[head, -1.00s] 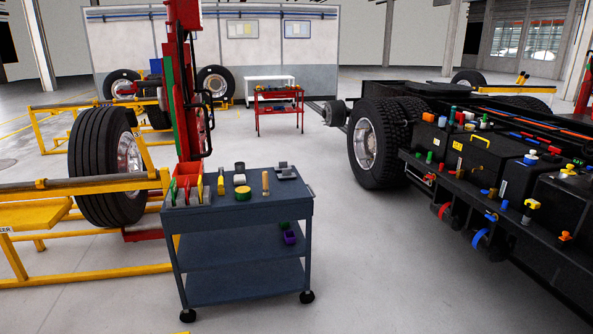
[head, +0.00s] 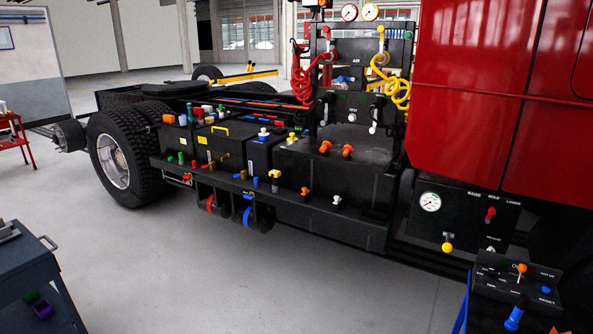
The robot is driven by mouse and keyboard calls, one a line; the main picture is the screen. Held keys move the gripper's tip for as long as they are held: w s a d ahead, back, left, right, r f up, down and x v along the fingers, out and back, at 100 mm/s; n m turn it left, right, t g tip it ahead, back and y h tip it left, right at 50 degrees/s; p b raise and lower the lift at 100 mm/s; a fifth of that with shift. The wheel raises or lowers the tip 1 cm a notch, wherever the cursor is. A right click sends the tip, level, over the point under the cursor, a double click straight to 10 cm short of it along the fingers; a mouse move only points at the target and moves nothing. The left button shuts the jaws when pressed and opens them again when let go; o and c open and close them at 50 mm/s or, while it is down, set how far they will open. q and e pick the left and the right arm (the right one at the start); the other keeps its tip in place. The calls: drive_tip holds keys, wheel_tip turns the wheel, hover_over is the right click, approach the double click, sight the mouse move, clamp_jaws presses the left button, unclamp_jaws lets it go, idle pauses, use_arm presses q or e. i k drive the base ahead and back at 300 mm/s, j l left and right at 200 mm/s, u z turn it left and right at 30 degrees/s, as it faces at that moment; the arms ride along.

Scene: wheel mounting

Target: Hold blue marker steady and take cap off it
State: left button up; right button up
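I cannot make out a blue marker or its cap for certain in the head view. A blue cylinder-like piece (head: 516,314) stands tilted at the lower right, in front of a small black control box (head: 520,278); I cannot tell whether it is a marker or a handle. Neither of my grippers is in view.
A dark blue-grey cart (head: 28,262) is cut off at the left edge. A black truck chassis (head: 335,165) with coloured knobs and a large wheel (head: 112,162) spans the middle. A red cab (head: 490,95) is at the right. The floor in front is clear.

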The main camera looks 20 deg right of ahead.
sight(511, 324)
drive_tip(key=i+z, duration=0.15)
drive_tip(key=z, duration=2.05)
